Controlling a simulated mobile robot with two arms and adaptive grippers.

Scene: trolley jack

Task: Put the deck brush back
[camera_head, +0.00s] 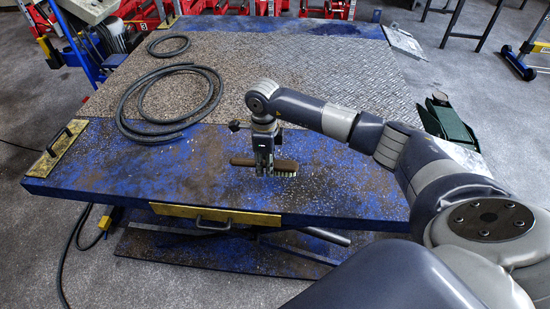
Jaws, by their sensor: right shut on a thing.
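The deck brush (286,166) has a brown wooden back and handle with pale bristles facing down at its right end. It is over the near blue part of the lift table (130,165). My right gripper (265,168) points down and is shut on the brush around its middle. The brush lies level, with its handle end to the left. I cannot tell whether the bristles touch the table top. My left gripper is not in view.
Coiled black hoses (168,98) lie on the table's left side, with a smaller coil (168,45) behind. A yellow plate with a handle (60,148) sits at the left edge. The near blue strip is mostly clear.

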